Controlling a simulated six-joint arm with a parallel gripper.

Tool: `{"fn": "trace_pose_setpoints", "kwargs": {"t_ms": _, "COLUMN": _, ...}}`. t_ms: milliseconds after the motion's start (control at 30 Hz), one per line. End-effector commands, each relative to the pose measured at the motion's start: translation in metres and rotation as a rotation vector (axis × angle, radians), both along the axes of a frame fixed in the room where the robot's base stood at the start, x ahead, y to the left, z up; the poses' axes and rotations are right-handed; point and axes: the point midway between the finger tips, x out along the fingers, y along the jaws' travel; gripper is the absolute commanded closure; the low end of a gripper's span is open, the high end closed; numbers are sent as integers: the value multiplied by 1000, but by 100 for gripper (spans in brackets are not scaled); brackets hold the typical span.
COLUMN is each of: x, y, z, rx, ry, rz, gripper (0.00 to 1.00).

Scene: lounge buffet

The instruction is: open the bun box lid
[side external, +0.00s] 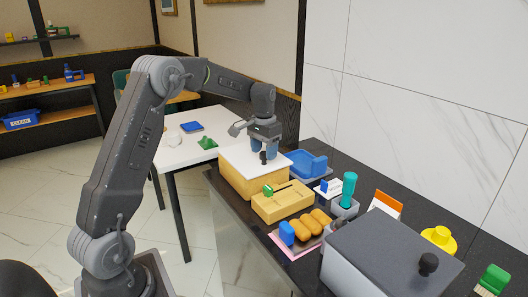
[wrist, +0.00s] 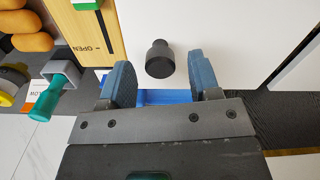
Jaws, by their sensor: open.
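A pale wooden box (side external: 240,182) with a flat white lid (side external: 238,156) stands on the dark counter; I take it as the bun box. A black knob (side external: 263,158) stands up from the lid; the wrist view also shows the knob (wrist: 160,58) from above. My gripper (side external: 263,150) is over the lid, pointing down, with its blue fingers open. In the wrist view my gripper (wrist: 161,72) has one finger on each side of the knob's near edge, with gaps visible. I cannot tell how far the fingertips reach down beside it. The lid lies flat on the box.
A wooden box with a green handle (side external: 268,190), marked OPEN, stands close beside. A blue tray (side external: 306,164) is behind. Brown buns (side external: 304,226), a teal-handled tool (side external: 349,185) and a grey box with a black knob (side external: 385,252) are toward the right front.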

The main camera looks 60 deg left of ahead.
Motion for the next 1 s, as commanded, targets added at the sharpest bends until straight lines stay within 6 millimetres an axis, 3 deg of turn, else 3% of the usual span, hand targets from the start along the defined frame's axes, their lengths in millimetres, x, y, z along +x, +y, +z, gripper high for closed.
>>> {"fn": "trace_pose_setpoints", "kwargs": {"t_ms": 367, "x": 0, "y": 0, "z": -7, "rx": 0, "ry": 0, "rz": 0, "gripper": 43}}
{"fn": "trace_pose_setpoints", "kwargs": {"t_ms": 1000, "x": 0, "y": 0, "z": -7, "rx": 0, "ry": 0, "rz": 0, "gripper": 100}}
